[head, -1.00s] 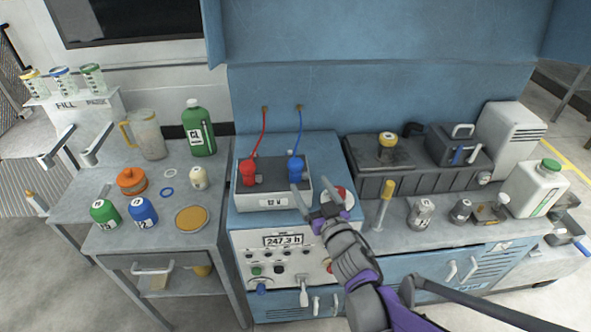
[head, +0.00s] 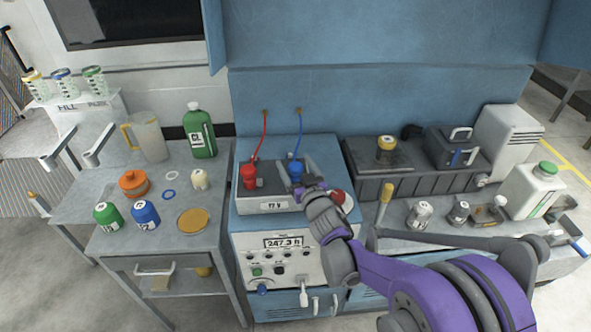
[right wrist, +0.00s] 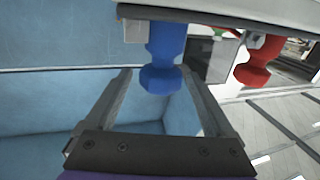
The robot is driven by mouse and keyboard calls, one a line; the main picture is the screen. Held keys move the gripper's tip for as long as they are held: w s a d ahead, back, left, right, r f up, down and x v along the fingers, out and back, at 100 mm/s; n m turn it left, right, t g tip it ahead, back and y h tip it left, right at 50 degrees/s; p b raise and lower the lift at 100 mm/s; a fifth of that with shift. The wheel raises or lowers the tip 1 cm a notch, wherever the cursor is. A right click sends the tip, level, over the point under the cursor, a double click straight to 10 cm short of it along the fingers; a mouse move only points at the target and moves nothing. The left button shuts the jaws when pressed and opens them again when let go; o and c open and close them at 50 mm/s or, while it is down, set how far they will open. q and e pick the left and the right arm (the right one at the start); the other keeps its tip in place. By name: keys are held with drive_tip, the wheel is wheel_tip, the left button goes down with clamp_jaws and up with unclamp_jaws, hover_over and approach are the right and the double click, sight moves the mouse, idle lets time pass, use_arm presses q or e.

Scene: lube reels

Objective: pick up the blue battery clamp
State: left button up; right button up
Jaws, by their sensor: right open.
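The blue battery clamp (head: 296,168) sits on the right post of the 12 V battery (head: 268,206), with a blue cable running up to the back wall. It hangs large in the right wrist view (right wrist: 161,55), which shows the scene tipped over. My right gripper (head: 297,175) is open, its fingers reaching to either side of the clamp in the head view. In the right wrist view the gripper (right wrist: 156,74) has the clamp between its spread fingertips, with a gap visible on both sides. My left gripper is not in view.
The red clamp (head: 249,177) is on the battery's left post, close by; its red cable goes to the wall. A red button (head: 337,196) is right of the battery. A side table (head: 100,190) with bottles is at left.

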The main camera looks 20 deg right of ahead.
drive_tip(key=shift+s, duration=0.15)
drive_tip(key=shift+c, duration=0.3)
clamp_jaws()
